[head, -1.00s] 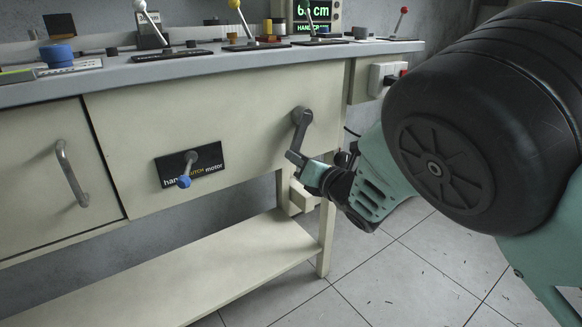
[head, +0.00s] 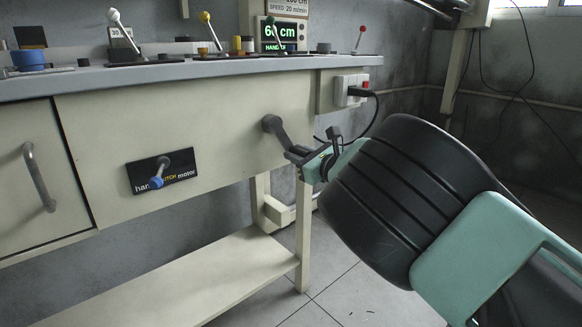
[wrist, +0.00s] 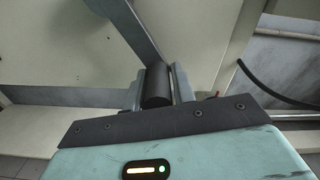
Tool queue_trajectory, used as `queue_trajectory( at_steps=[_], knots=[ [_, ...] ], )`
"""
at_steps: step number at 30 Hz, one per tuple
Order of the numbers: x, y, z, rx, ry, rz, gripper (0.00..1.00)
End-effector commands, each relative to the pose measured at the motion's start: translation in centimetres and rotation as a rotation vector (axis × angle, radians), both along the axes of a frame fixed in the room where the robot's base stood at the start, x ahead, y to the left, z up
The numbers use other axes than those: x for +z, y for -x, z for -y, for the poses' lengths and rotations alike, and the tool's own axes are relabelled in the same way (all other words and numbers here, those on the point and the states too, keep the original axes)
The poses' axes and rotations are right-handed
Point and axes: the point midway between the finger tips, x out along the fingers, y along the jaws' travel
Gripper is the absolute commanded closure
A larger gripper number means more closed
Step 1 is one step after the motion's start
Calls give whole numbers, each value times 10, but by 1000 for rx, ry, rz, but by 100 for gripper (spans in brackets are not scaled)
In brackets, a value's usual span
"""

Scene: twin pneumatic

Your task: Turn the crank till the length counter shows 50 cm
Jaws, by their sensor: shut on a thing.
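The crank (head: 279,134) is a dark grey arm on the front panel of the cream bench, slanting down and to the right from its hub. My gripper (head: 305,157) is at the crank's outer end. In the wrist view, my gripper (wrist: 158,88) is shut on the black cylindrical handle (wrist: 157,85), one finger on each side, and the crank arm (wrist: 140,30) runs up and left from it. The length counter (head: 284,34) shows green digits that start with 6 and end in "cm"; the second digit is partly hidden by a lever.
A clutch lever with a blue knob (head: 157,182) sits on a black plate marked hand and motor. Several levers stand on the bench top (head: 180,70). A socket box (head: 350,88) with a plug and black cable is right of the crank. A low shelf (head: 190,285) runs below.

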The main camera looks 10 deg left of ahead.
Motion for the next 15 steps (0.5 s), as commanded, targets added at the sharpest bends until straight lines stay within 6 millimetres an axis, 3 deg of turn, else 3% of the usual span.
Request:
queue_trajectory(
  at_steps=[15],
  knots=[
    [44,-26,20,-4,70,117,100]
  ],
)
